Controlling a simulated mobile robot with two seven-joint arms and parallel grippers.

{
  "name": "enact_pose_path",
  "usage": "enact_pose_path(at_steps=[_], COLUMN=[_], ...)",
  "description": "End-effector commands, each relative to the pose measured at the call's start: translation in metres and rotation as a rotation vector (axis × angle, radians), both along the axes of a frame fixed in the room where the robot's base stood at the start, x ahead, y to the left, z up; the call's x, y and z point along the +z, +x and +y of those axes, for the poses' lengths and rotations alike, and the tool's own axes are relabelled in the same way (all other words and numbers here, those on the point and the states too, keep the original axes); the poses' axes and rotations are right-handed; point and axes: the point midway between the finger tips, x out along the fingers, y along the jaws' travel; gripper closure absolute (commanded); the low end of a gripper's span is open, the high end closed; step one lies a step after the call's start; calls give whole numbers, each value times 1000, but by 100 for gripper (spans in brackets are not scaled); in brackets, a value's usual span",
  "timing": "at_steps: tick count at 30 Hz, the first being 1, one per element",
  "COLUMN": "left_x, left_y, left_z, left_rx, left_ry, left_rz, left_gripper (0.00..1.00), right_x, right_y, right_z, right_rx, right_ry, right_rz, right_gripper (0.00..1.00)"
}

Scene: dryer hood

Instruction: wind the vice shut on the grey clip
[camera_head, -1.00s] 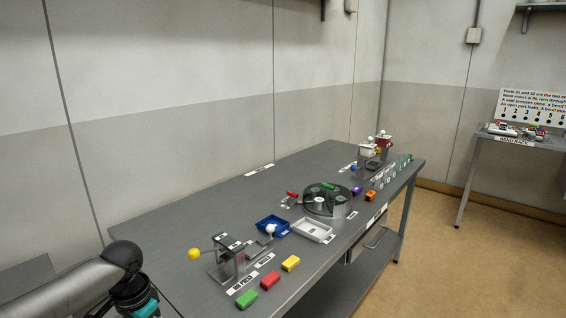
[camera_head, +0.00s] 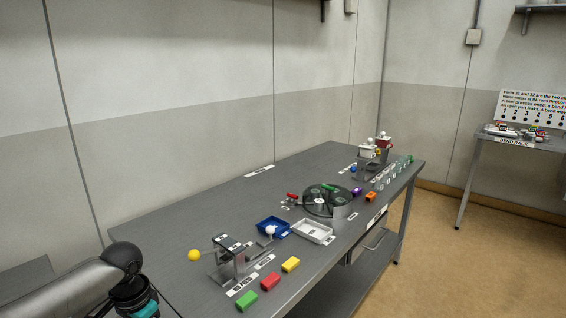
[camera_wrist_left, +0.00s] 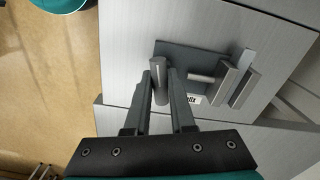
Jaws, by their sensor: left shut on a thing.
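The vice shows in the left wrist view, with a dark base plate (camera_wrist_left: 180,56), a short screw (camera_wrist_left: 201,78) and two upright jaws (camera_wrist_left: 236,85) at the right. A pale grey piece (camera_wrist_left: 245,61), perhaps the grey clip, shows between the jaws. How tightly the jaws meet it I cannot tell. My left gripper (camera_wrist_left: 160,76) is shut on a grey upright bar (camera_wrist_left: 157,66), apparently the vice handle, at the screw's left end. In the head view only my left wrist (camera_head: 138,290) shows at the lower left; its fingers are out of frame. My right gripper is not in view.
The long grey bench (camera_head: 200,208) holds a yellow-knobbed fixture (camera_head: 235,262), coloured blocks (camera_head: 270,282), a blue tray (camera_head: 264,225), a white tray (camera_head: 305,236) and a round dark turntable (camera_head: 345,205). The bench's back left is clear. A side table (camera_head: 520,141) stands at the right.

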Motion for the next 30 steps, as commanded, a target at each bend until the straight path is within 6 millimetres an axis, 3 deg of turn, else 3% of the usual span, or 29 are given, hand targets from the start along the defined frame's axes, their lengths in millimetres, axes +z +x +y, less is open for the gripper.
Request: enact_pose_path(at_steps=[12, 21, 30], left_x=[0, 1, 0], left_y=[0, 0, 0], left_z=[0, 0, 0], left_rx=[-4, -196, -216], left_ry=[0, 0, 0], left_rz=[1, 1, 0], left_gripper=[100, 100, 100], right_x=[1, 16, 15], right_y=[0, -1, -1], right_z=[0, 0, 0], right_rx=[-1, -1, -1], right_ry=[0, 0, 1], right_rz=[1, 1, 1], right_gripper=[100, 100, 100])
